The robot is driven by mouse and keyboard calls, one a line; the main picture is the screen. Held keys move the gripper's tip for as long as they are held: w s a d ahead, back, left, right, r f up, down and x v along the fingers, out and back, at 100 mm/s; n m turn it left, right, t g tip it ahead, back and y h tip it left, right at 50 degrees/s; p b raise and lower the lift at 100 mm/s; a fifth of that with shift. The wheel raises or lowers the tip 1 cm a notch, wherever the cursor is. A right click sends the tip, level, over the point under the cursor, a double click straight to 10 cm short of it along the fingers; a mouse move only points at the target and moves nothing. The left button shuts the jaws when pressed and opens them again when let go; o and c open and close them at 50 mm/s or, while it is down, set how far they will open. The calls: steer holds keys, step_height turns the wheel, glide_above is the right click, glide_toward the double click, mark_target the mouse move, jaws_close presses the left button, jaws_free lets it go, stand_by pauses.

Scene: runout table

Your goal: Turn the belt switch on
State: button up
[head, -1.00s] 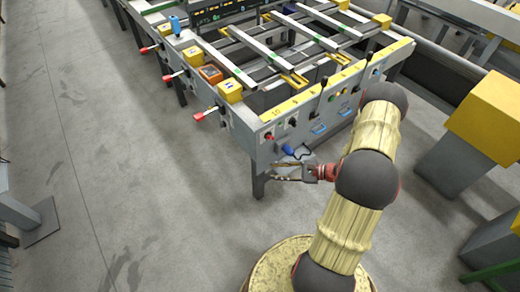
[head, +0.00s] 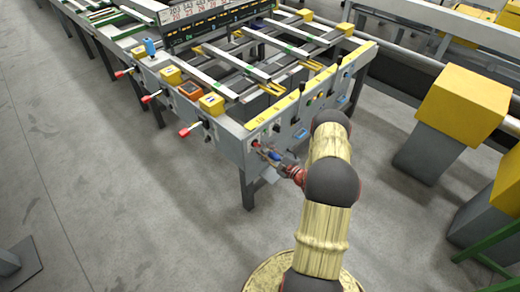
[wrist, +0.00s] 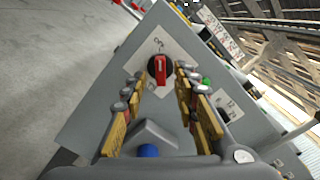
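The switch is a red rotary knob on a black round base (wrist: 160,70), on a white plate on the grey end panel (wrist: 95,125) of the runout table. Its red bar lies nearly upright in the wrist view; the plate's marks are too small to read. In the head view a small red spot (head: 255,144) shows at the panel's left end. My gripper (wrist: 157,84) is open, with its yellow-padded fingers on either side of the knob and nothing held. Whether a finger touches it I cannot tell. In the head view my gripper (head: 266,155) is close to the panel.
A blue part (wrist: 148,151) under a grey bracket sits below the knob. A green button (wrist: 206,81) and another labelled plate (wrist: 226,107) are to the right. Red-tipped levers (head: 190,130) stick out along the table's left side. Open floor lies left.

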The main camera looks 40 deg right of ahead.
steer(key=shift+w, duration=1.35)
steer(key=shift+c, duration=1)
steer(key=shift+a, duration=0.1)
jaws_close()
